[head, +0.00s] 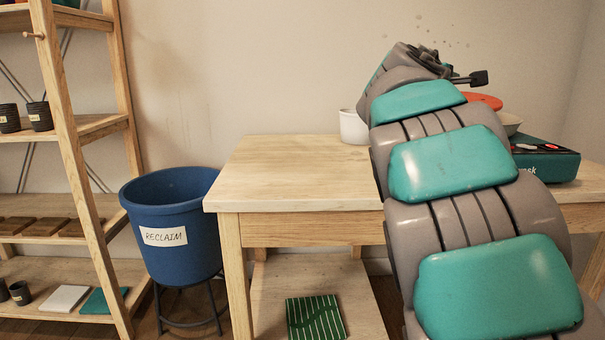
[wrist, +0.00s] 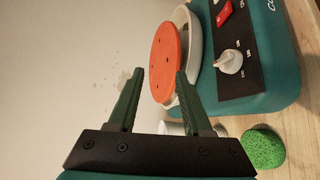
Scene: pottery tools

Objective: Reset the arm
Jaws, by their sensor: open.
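My gripper (wrist: 159,80) shows in the wrist view with its two dark green fingers apart and nothing between them. In the head view my grey and teal arm reaches up over the table (head: 283,172), and one dark finger (head: 478,78) shows at its far end. The rest of the gripper is hidden behind the arm there.
A teal machine (wrist: 259,75) with a knob (wrist: 230,62) and an orange disc (wrist: 168,63) stands on the table. A green sponge-like piece (wrist: 263,149) lies near it. A white pot (head: 353,127) stands behind the arm. A blue RECLAIM bucket (head: 168,215) and shelves (head: 75,145) are left.

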